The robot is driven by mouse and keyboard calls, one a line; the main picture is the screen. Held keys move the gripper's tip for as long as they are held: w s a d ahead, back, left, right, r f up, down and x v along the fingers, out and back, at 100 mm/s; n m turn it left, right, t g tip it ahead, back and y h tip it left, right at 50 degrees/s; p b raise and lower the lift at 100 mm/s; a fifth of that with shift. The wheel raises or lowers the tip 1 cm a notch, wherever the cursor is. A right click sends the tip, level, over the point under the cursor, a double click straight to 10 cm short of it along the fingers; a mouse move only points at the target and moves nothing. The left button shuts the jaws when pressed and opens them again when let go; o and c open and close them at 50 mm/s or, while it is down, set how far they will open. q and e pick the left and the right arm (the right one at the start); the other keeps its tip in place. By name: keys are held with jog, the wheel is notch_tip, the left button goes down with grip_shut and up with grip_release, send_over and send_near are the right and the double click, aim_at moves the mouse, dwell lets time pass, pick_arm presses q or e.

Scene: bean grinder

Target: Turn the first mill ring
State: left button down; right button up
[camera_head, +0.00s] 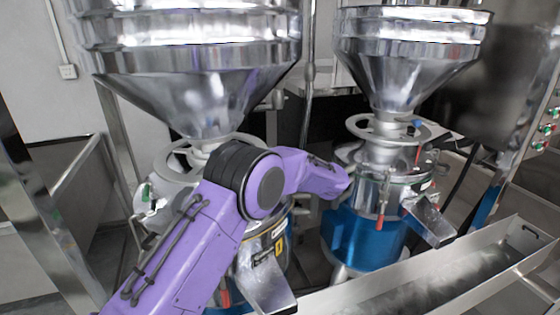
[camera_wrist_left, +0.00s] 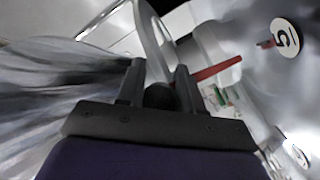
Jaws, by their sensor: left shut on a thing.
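Two mills stand under steel hoppers. The left mill's pale ring (camera_head: 165,160) is partly covered by my purple left arm. The right mill's ring (camera_head: 428,132) shows around its neck, above a blue body (camera_head: 365,240). In the head view my left gripper is hidden and only the arm shows. In the left wrist view my left gripper (camera_wrist_left: 159,92) is shut on a dark round knob (camera_wrist_left: 160,97) between its fingers. A pale ring (camera_wrist_left: 150,35) curves just beyond the fingers. I cannot tell for certain which mill it belongs to. My right gripper is out of view.
A red lever (camera_wrist_left: 218,68) lies close to the right finger in the wrist view, near a round label (camera_wrist_left: 285,38). Steel hoppers (camera_head: 185,85) hang above the mills. A metal trough (camera_head: 440,280) runs along the front right. A control panel (camera_head: 545,130) stands at far right.

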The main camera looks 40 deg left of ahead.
pick_arm(q)
jog(key=shift+w+a+r, duration=0.1)
jog(key=shift+a+r, duration=0.1)
jog(key=shift+r, duration=0.25)
jog(key=c, duration=0.8)
grip_release()
jog(key=shift+s, duration=0.3)
jog(key=shift+d+f, duration=0.15)
jog(key=shift+f, duration=0.05)
jog(key=d+b, duration=0.1)
jog(key=d, duration=0.2)
jog(key=d+b, duration=0.1)
jog(key=d, duration=0.2)
jog(key=d+b, duration=0.1)
jog(key=d, duration=0.3)
jog(key=shift+s+r+b, duration=0.1)
jog(key=shift+s+b, duration=0.15)
jog(key=shift+b, duration=0.05)
jog(key=shift+d, duration=0.1)
